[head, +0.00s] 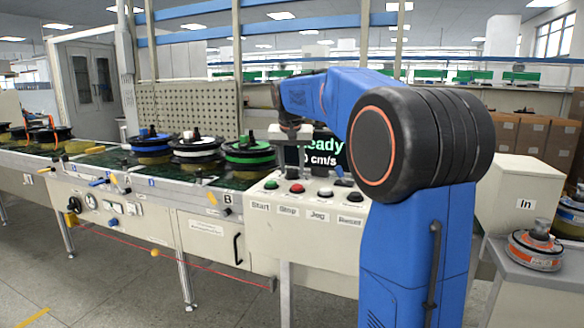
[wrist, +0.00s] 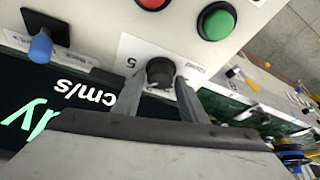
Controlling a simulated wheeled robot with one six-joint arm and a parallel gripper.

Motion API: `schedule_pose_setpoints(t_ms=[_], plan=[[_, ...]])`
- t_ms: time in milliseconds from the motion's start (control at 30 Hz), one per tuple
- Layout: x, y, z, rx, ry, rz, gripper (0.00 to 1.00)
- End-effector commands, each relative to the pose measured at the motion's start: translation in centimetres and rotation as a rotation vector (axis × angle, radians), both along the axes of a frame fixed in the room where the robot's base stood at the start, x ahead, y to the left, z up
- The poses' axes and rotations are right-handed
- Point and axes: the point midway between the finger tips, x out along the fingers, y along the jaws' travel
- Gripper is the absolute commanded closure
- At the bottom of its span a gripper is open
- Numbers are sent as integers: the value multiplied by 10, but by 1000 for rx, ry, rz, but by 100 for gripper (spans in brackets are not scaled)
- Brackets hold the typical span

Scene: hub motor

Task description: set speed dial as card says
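The speed dial (wrist: 160,71) is a small black knob on a white plate in the wrist view. A "5" shows to its left and a small label, upside down, to its right. My gripper (wrist: 161,84) has one finger on each side of the knob, and the fingertips appear to touch it. The dial's pointer cannot be made out. In the head view my gripper (head: 290,136) points down over the control panel (head: 325,208), and the dial is hidden there. The display (wrist: 60,108) reads "...dy" and "cm/s". I cannot pick out the card for certain.
A green button (wrist: 216,21) and a red button (wrist: 153,3) sit close to the dial; a blue-tipped switch (wrist: 40,46) is farther left. The conveyor (head: 110,160) with several hub motors (head: 250,152) runs left of the panel. An "In" box (head: 520,190) stands right.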

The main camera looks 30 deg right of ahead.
Motion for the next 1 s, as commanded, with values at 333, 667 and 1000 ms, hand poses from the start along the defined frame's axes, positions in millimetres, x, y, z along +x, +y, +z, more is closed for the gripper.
schedule_pose_setpoints(t_ms=[333,667,1000], plan=[[-13,10,40,-1,-3,0,62],[-33,25,101,-1,-3,1,62],[-50,36,150,0,-2,0,62]])
